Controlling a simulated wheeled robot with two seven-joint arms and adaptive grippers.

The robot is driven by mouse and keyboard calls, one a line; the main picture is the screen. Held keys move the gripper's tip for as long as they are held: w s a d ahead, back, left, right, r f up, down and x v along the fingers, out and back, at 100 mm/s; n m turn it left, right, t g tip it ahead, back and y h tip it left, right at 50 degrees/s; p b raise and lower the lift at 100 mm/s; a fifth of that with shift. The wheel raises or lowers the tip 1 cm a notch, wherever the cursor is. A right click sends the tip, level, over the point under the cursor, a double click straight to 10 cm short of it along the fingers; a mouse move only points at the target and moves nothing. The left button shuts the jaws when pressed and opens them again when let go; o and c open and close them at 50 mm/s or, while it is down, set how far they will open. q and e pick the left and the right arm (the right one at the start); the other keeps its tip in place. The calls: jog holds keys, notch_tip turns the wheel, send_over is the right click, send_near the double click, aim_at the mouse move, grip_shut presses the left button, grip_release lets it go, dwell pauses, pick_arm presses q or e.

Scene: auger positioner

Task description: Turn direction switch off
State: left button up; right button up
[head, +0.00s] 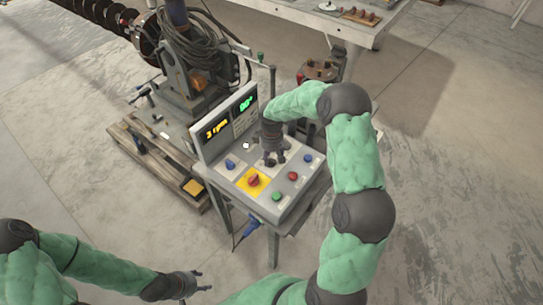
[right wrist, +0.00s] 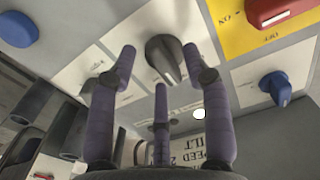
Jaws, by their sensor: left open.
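The control panel (head: 236,172) carries several knobs and buttons. A dark grey knob (right wrist: 165,58) sits on a pale plate; its label is not readable, so I cannot confirm it is the direction switch. My right gripper (head: 270,160) is over the middle of the panel; in the right wrist view its three fingers (right wrist: 160,68) are spread around the dark knob, apart from it. My left gripper (head: 196,282) is open and empty, low in the head view, away from the panel.
A blue knob (head: 230,164), another blue knob (head: 308,158), a red switch on a yellow plate (head: 253,180), a red button (head: 293,176) and a green button (head: 277,196) surround my right gripper. A display box (head: 227,122) stands behind. Open floor lies in front.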

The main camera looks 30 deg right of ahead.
aim_at(271, 158)
notch_tip(271, 158, up, 12)
dwell(0.6)
dwell(0.5)
